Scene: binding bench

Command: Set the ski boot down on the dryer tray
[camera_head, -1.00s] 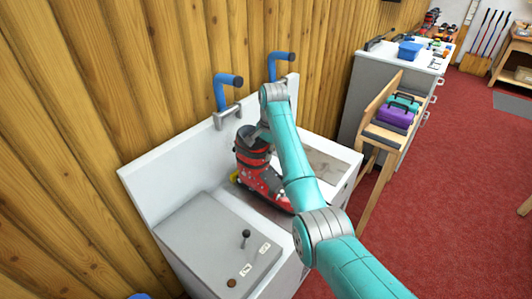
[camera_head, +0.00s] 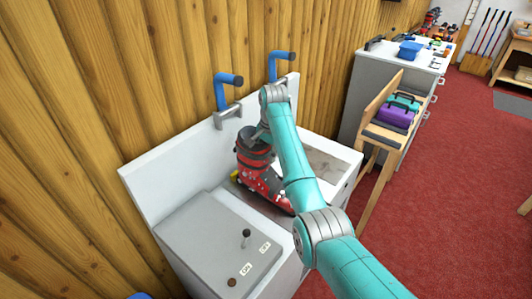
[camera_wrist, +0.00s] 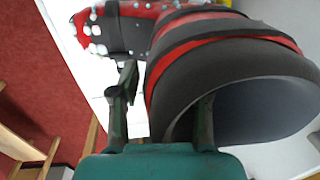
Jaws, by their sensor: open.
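The ski boot (camera_head: 265,178) is red and black with white specks. In the head view it stands upright on the dryer tray (camera_head: 322,162), toe pointing to the lower right; my arm partly covers it, and I cannot see the whole sole. In the wrist view the boot's dark cuff (camera_wrist: 215,75) is close up, with its wide opening to the right. My gripper (camera_wrist: 168,88) is open, one finger outside the cuff at left and the other at the cuff's opening. Whether the fingers touch the cuff I cannot tell.
Two blue bent pipes (camera_head: 222,92) rise behind the tray at the wooden wall. A grey box with a black lever (camera_head: 246,236) stands left of the boot. A wooden chair with a purple case (camera_head: 396,116) and a white cabinet (camera_head: 362,75) stand to the right. Red floor lies open there.

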